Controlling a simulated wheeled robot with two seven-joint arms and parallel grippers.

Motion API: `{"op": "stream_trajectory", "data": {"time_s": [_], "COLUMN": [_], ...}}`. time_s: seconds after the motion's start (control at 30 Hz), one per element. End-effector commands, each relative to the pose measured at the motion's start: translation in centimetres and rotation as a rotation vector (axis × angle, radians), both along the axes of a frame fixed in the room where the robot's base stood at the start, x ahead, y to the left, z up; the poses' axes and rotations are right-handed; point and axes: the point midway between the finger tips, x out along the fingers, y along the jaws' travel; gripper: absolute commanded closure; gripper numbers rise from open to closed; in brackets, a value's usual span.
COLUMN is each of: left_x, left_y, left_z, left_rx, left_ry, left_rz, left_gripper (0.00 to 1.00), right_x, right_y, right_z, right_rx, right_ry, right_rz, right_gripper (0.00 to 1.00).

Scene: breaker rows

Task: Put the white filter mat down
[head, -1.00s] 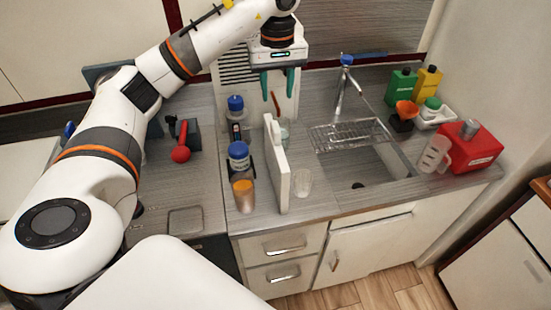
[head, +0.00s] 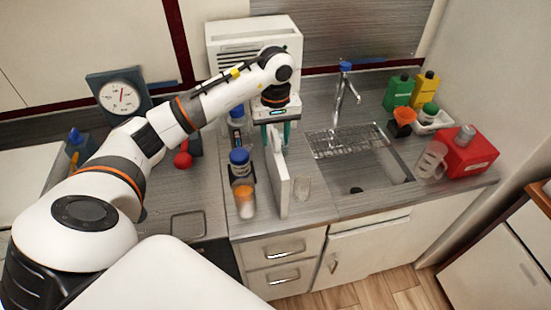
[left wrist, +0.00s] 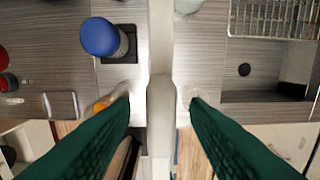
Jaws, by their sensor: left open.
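A thin white panel (head: 279,180) stands upright on the counter, left of the sink. It is the only thing that could be the white filter mat, but I cannot tell for sure. My left gripper (head: 277,134) is open above the panel's back end, with its green fingers pointing down. In the left wrist view, the panel's top edge (left wrist: 160,115) runs between the two open fingers (left wrist: 162,98). I see no clear contact between fingers and panel. My right gripper is not in view.
Left of the panel stand a blue-capped jar (head: 240,163) and an orange-topped cup (head: 245,200). A clear glass (head: 303,188) is close on its right. The sink (head: 365,170) with a wire rack (head: 347,140) lies further right. A white grilled box (head: 252,45) stands behind.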

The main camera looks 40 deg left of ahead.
Motion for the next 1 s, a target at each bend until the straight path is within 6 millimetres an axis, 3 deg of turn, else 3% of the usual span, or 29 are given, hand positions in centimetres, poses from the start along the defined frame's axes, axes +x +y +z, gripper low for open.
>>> {"op": "stream_trajectory", "data": {"time_s": [0.3,0.57,1.0], "left_x": [0.01,0.01,0.03], "left_y": [0.0,0.02,0.04], "left_z": [-0.69,-0.66,-0.45], "left_rx": [0.0,0.0,0.001], "left_ry": [-0.001,-0.001,-0.002], "left_rz": [0.0,0.0,0.001], "left_gripper": [0.58,0.99,1.0], "right_x": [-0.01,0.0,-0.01], "right_y": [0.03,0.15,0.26], "right_z": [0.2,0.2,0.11], "right_rx": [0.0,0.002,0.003], "right_ry": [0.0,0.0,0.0], "right_rz": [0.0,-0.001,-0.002], "right_gripper": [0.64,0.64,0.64]}}
